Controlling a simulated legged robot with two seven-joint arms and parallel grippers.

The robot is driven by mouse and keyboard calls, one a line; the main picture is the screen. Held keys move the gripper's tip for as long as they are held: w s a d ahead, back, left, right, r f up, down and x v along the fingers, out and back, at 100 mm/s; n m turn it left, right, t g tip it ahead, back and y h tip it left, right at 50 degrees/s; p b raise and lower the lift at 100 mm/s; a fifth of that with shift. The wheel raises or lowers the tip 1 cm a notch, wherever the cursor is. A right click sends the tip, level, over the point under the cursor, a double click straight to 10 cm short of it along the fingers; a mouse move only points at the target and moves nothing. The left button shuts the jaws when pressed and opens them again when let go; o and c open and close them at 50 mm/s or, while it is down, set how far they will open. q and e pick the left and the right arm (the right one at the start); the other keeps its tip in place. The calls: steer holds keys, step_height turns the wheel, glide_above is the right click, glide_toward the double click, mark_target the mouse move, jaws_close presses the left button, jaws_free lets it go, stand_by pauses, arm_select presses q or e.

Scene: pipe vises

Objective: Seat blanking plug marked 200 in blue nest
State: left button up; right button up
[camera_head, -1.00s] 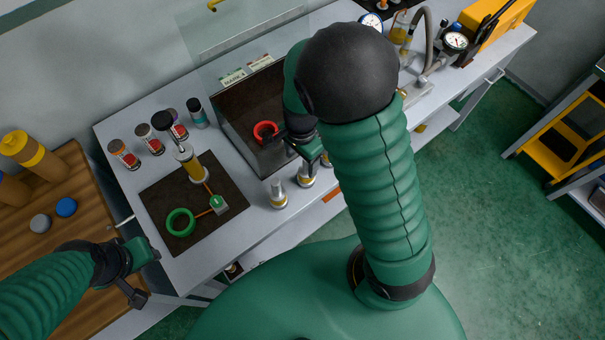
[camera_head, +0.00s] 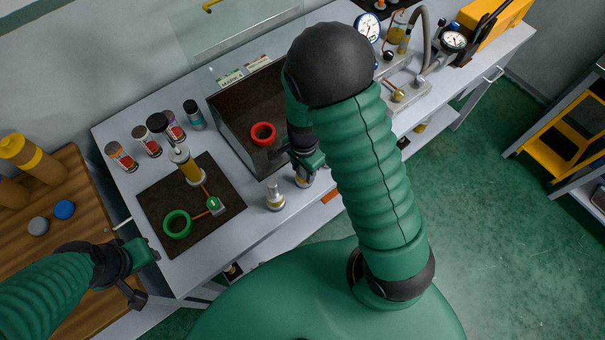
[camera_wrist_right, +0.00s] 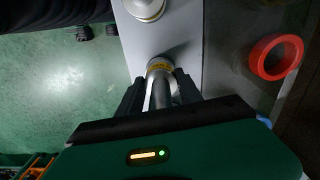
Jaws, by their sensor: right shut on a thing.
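My right gripper (camera_wrist_right: 160,92) is shut on a metal plug with a yellow band (camera_wrist_right: 160,66), at the bench's front edge. I cannot read the mark on its band. In the head view this plug (camera_head: 304,179) shows below the right gripper (camera_head: 303,163); I cannot tell whether it touches the bench. A similar plug (camera_head: 275,198) stands upright to its left. No blue nest shows clearly; a small blue edge (camera_wrist_right: 264,121) peeks out beside my gripper body in the wrist view. My left gripper (camera_head: 136,294) hangs at lower left, its jaws unclear.
A red ring (camera_head: 263,133) lies on the dark floor of a clear-walled enclosure behind the right gripper. A green ring (camera_head: 177,224) and a yellow-filled cylinder (camera_head: 187,165) are on a dark mat (camera_head: 227,199). Several small bottles stand behind. Gauges stand at the upper right.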

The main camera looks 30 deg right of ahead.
steer(key=shift+d, duration=0.3)
jaws_close()
steer(key=shift+a, duration=0.1)
steer(key=shift+a, duration=0.15)
